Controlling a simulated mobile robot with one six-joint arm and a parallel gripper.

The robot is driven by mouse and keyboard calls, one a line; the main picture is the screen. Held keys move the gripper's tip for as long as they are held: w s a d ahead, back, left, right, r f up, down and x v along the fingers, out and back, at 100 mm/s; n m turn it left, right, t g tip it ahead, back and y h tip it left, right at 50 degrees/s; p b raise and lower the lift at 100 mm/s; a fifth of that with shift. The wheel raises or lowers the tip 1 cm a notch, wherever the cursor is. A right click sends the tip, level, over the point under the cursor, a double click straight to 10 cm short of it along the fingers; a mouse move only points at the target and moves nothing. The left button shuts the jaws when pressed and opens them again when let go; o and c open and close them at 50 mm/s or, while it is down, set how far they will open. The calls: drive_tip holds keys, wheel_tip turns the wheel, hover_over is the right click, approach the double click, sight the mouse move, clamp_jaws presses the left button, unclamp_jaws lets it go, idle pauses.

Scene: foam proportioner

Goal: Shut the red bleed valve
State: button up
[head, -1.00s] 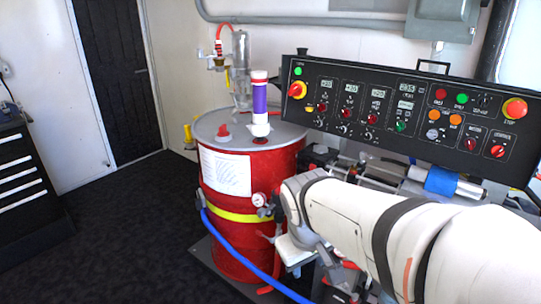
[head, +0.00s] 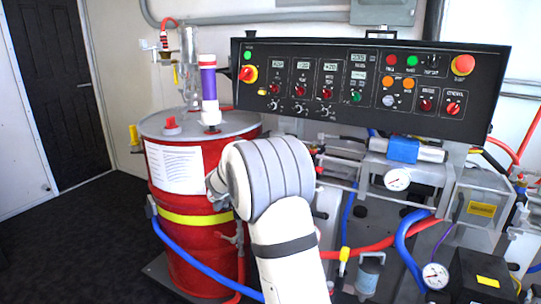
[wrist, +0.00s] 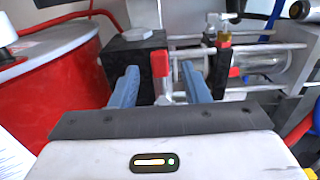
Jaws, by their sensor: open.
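A small red handle (wrist: 160,63) on a pale metal stem, which looks like the bleed valve, shows in the wrist view. It stands upright beside a black block (wrist: 133,48). My gripper (wrist: 159,78) is open, with its blue-grey fingers on either side of the red handle in the picture. I see gaps on both sides, and I cannot tell whether the handle is within finger reach in depth. In the head view my own arm covers the valve and most of the gripper.
A red drum (head: 195,245) stands left of my arm; its edge also shows in the wrist view (wrist: 60,75). A black control panel (head: 370,85) hangs above. Clear cylinder and rods (wrist: 265,60) lie right of the fingers. Blue and red hoses run at lower right.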

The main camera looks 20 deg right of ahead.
drive_tip(key=x, duration=0.7)
drive_tip(key=shift+w+d, duration=0.25)
drive_tip(key=shift+c, duration=0.4)
clamp_jaws()
